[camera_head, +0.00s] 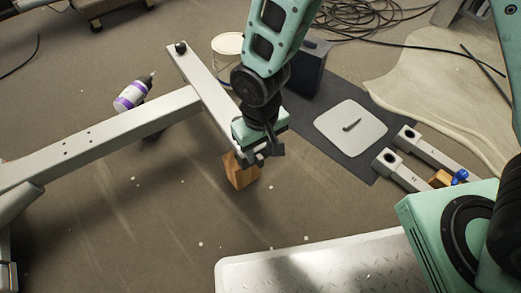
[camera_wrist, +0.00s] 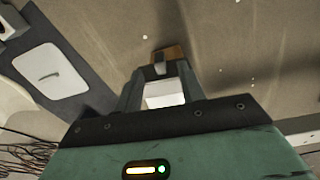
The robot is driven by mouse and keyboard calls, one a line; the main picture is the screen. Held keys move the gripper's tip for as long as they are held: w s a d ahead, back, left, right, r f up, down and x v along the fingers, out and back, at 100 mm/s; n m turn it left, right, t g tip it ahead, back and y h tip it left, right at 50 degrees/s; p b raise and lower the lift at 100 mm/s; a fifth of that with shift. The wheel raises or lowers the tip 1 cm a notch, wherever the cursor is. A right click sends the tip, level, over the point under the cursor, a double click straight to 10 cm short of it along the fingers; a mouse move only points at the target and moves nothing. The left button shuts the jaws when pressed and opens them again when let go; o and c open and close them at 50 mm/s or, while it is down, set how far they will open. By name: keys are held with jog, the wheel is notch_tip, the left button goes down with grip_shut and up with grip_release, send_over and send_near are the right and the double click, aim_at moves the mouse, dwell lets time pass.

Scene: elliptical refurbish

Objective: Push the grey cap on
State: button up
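The long pale grey frame (camera_head: 107,135) of the elliptical lies on the floor, with a crossbar (camera_head: 203,84) running down to the right. My gripper (camera_head: 258,155) is at the crossbar's near end and hides much of it. In the wrist view, my gripper (camera_wrist: 164,69) has its fingers apart, with a pale surface (camera_wrist: 163,94) showing between them, perhaps the crossbar's end. A small grey piece (camera_wrist: 160,69) sits between the fingertips. It may be the grey cap, but I cannot tell whether it is gripped or seated on the bar.
A wooden block (camera_head: 241,173) stands on the floor below my gripper; it also shows in the wrist view (camera_wrist: 168,53). A dark mat (camera_head: 318,126) with a white plate (camera_head: 350,128) lies right. Two grey parts (camera_head: 424,148) lie beyond. The front-left floor is clear.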

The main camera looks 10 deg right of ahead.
notch_tip(320, 180, up, 13)
jog(key=p, duration=0.6)
jog(key=shift+f, duration=0.2)
jog(key=s+d+r+n+p, duration=0.1)
jog(key=s+d+r+p, duration=0.25)
jog(key=r, duration=0.45)
jog(key=s+d+r+n+p, duration=0.1)
jog(key=s+d+r+p, duration=0.15)
jog(key=s+r, duration=0.35)
jog(key=s+d+r+n+p, duration=0.1)
jog(key=s+d+r+p, duration=0.25)
jog(key=r, duration=0.55)
notch_tip(320, 180, up, 36)
jog(key=p, duration=3.7)
jog(key=shift+w+a+r+y, duration=0.25)
jog(key=shift+w+a+y, duration=0.1)
jog(key=shift+a, duration=0.1)
